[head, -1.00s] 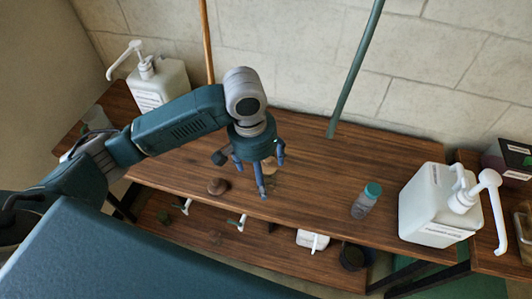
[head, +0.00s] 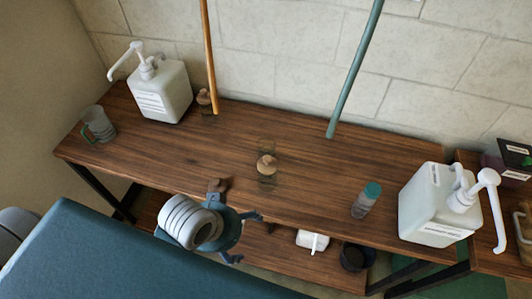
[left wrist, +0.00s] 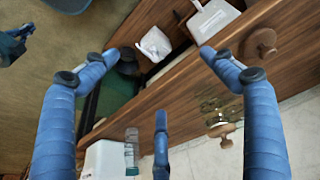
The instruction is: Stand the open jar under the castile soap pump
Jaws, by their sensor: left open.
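A small clear jar (head: 267,176) with a beige wooden piece at its top stands mid-table; it also shows in the left wrist view (left wrist: 212,108). A round brown wooden lid (head: 218,185) lies left of it near the front edge. One white pump container (head: 162,98) stands at the back left, another (head: 428,205) at the right. Their labels are too small to read. My left gripper (head: 247,237) is open and empty, in front of the table's front edge, apart from the jar. What looks like my right gripper (left wrist: 22,38) shows at the left wrist view's edge, its jaws unclear.
A clear mug (head: 100,126) with a green handle stands at the left end. A teal-capped bottle (head: 366,203) stands near the right pump container. Another wooden-topped jar (head: 205,100) is at the back. The lower shelf holds a white item (head: 311,240) and a dark pot (head: 354,257).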

